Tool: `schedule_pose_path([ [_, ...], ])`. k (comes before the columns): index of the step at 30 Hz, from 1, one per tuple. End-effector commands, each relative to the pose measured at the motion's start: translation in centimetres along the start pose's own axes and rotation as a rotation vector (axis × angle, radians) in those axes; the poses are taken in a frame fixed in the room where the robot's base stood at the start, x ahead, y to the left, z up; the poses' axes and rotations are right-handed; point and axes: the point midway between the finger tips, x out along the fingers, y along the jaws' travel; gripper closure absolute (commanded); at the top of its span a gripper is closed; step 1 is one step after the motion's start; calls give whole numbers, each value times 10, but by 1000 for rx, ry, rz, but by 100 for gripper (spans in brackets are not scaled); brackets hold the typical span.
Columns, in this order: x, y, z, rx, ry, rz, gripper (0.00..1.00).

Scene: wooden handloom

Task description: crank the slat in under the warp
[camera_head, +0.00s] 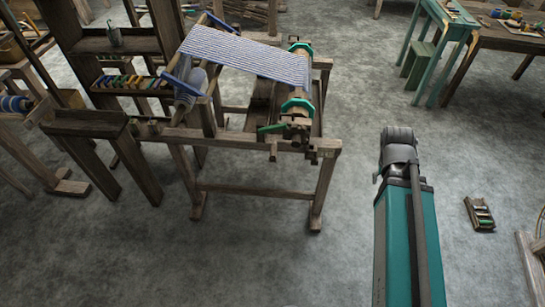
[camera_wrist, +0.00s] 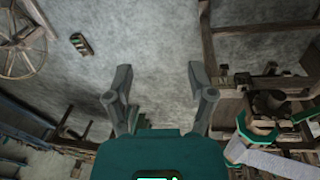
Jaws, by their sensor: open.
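The wooden loom (camera_head: 265,189) stands left of centre in the head view. Its blue-and-white striped warp (camera_head: 247,54) stretches across the top to a beam with two green flanges (camera_head: 298,105) on the right. A green lever-like piece (camera_head: 270,128) shows near the beam's front end; I cannot tell if it is the crank. I cannot pick out the slat. My gripper (camera_wrist: 159,78) is open and empty in the wrist view, over bare floor. A green flange (camera_wrist: 258,134) shows to its right, apart from the fingers. The head view shows my arm right of the loom, not the fingers.
Grey floor (camera_head: 255,255) is free in front of the loom. A small wooden rack (camera_head: 480,214) lies on the floor at right. A green stool (camera_head: 417,62) and tables stand at the upper right. Shelving with coloured spools (camera_head: 130,82) stands left of the warp.

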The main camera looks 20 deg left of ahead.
Motion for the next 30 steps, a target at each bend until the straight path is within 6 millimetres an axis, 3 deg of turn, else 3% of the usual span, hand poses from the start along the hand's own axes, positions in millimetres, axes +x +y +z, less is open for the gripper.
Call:
schedule_pose_path([
  [1, 18, -12, -6, -20, 21, 30, 29],
  [12, 66, -86, -43, -153, 222, 261, 29],
  [20, 87, -152, -64, -257, 401, 393, 29],
  [30, 103, -256, -74, -402, 669, 521, 29],
])
